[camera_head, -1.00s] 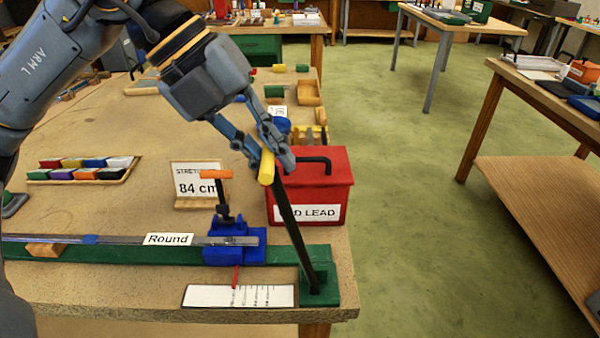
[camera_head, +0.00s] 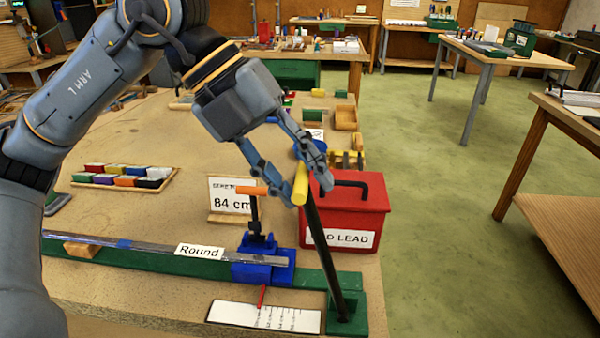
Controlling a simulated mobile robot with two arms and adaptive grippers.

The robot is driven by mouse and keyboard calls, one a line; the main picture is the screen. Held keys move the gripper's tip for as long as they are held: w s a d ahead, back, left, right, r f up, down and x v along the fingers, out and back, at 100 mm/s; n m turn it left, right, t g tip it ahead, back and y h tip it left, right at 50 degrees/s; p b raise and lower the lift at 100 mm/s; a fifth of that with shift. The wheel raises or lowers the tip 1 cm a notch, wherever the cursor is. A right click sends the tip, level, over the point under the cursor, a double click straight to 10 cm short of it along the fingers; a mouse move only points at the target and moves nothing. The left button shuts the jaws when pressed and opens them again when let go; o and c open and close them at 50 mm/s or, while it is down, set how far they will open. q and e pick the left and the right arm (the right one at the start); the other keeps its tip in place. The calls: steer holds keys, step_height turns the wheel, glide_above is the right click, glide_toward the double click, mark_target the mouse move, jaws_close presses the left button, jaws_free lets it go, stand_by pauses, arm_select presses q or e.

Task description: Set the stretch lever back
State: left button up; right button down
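The stretch lever is a black bar (camera_head: 322,255) with a yellow handle (camera_head: 300,184). It rises from a green base plate at the bench's front right corner, its top leaning left. My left gripper (camera_head: 307,190) is at the yellow handle, its fingers spread on either side of it. They look open, though contact with the handle is hard to judge. A strip labelled Round (camera_head: 199,251) lies along the green rail (camera_head: 130,258) and runs into a blue clamp (camera_head: 262,268) with an orange handle (camera_head: 251,190). My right gripper is not in view.
A red lead box (camera_head: 370,218) stands close behind the lever. A white scale card (camera_head: 235,313) with a red pointer (camera_head: 262,296) lies in front of the rail. An 84 cm sign (camera_head: 231,203) and a tray of coloured blocks (camera_head: 122,187) stand behind the rail.

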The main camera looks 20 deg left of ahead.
arm_select(q)
steer(key=shift+r, duration=0.25)
steer(key=v, duration=1.1)
steer(key=shift+a, duration=0.35)
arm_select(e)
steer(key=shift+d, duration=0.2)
arm_select(q)
steer(key=shift+r, duration=0.1)
